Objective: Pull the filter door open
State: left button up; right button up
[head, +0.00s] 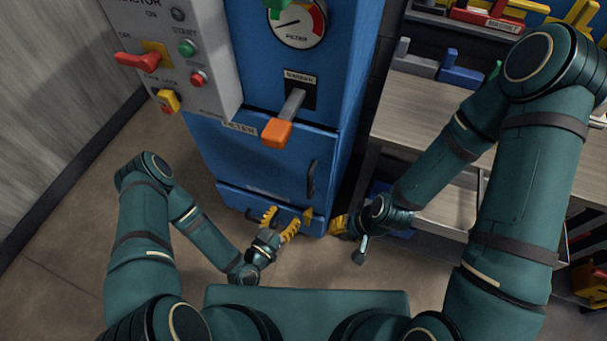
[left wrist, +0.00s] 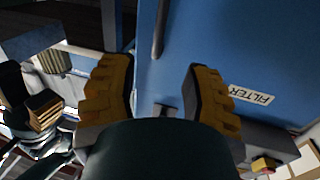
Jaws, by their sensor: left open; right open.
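My left gripper (head: 280,220) is open, with yellow fingers, low in front of the cabinet. In the left wrist view the handle lies beyond the gap between its fingers (left wrist: 158,88), apart from them. My right gripper (head: 323,219) is open and empty at the cabinet's lower right corner.
A blue drawer front (head: 232,198) is below the door. An orange-tipped lever (head: 278,132) juts out above it. A grey control box (head: 190,35) is at the upper left. A workbench (head: 425,105) stands to the right. Brown floor (head: 75,235) is clear at the left.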

aim_at(308, 184)
pick_arm(q)
jog(key=b+x, duration=0.1)
jog(key=x, duration=1.2)
jog(key=shift+w+d, duration=0.25)
jog(key=shift+w, duration=0.05)
grip_shut()
